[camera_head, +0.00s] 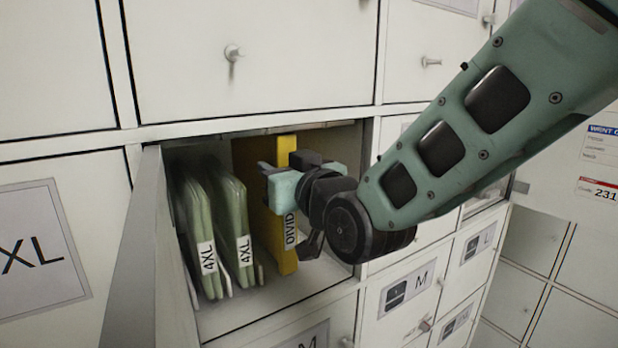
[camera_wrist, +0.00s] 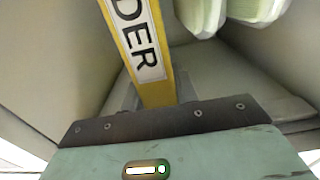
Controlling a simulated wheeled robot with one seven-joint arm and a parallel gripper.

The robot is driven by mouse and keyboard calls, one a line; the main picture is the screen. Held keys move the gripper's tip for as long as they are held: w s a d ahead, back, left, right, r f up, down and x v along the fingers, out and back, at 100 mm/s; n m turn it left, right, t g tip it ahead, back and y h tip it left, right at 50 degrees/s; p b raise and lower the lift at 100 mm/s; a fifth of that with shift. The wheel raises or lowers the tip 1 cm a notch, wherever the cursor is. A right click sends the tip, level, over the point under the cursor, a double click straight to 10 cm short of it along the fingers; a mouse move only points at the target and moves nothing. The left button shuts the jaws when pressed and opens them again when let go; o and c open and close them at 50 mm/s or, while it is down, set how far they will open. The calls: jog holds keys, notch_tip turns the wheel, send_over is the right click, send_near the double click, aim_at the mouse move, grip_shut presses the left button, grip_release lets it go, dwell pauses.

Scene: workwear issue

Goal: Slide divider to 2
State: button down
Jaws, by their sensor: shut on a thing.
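The yellow divider (camera_head: 285,225) stands upright inside an open locker compartment, to the right of the folded green garments. In the wrist view the yellow edge runs down to my gripper (camera_wrist: 160,110). Two green garment packs (camera_head: 200,235) labelled 4XL stand on end at the compartment's left; they also show at the top right of the wrist view (camera_wrist: 200,15). No number 2 mark is visible.
The locker door (camera_head: 150,255) hangs open at the left of the compartment. Closed lockers surround it, including one with an XL sign (camera_head: 38,250) and one with an M sign (camera_head: 408,290). Bare compartment floor (camera_head: 245,305) shows in front of the packs.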

jog(key=s+a, duration=0.1)
jog(key=a, duration=0.1)
jog(key=shift+s+a, duration=0.3)
jog(key=shift+s, duration=0.1)
jog(key=c, duration=1.1)
grip_release()
jog(key=shift+s+d+f, duration=0.1)
